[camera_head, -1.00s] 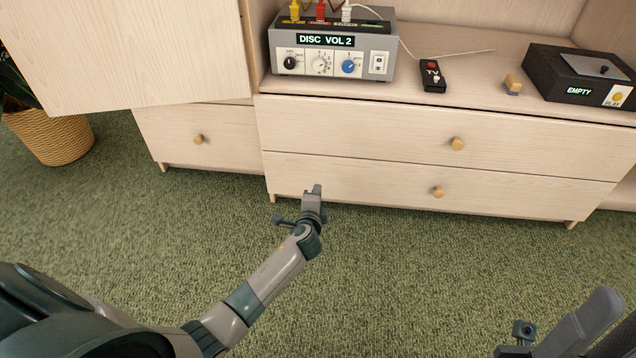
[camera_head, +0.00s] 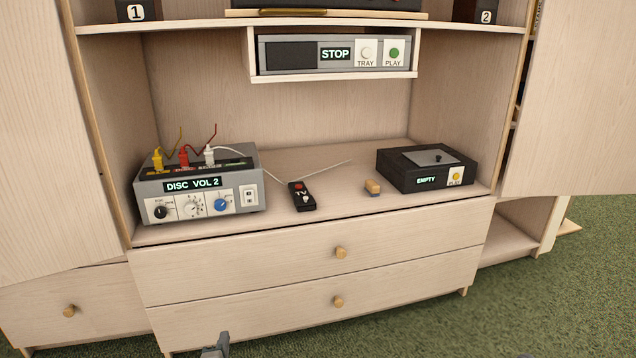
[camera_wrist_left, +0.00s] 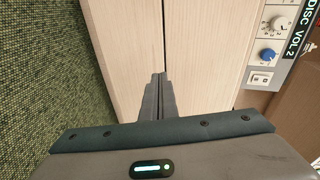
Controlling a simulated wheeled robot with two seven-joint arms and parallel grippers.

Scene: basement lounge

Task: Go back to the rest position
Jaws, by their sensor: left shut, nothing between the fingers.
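My left gripper (camera_head: 216,346) shows only as a tip at the bottom edge of the head view, in front of the lower drawer of the wooden cabinet (camera_head: 225,277). In the left wrist view my left gripper (camera_wrist_left: 159,78) is shut and empty, its fingers pointing at the drawer fronts (camera_wrist_left: 205,50). I cannot tell from these views how far they are from the wood. My right gripper is not clearly in view; only a small dark bit shows at the bottom edge of the head view.
A disc player (camera_head: 335,54) hangs above. The cabinet doors stand open. Green carpet (camera_head: 540,310) at right is clear.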

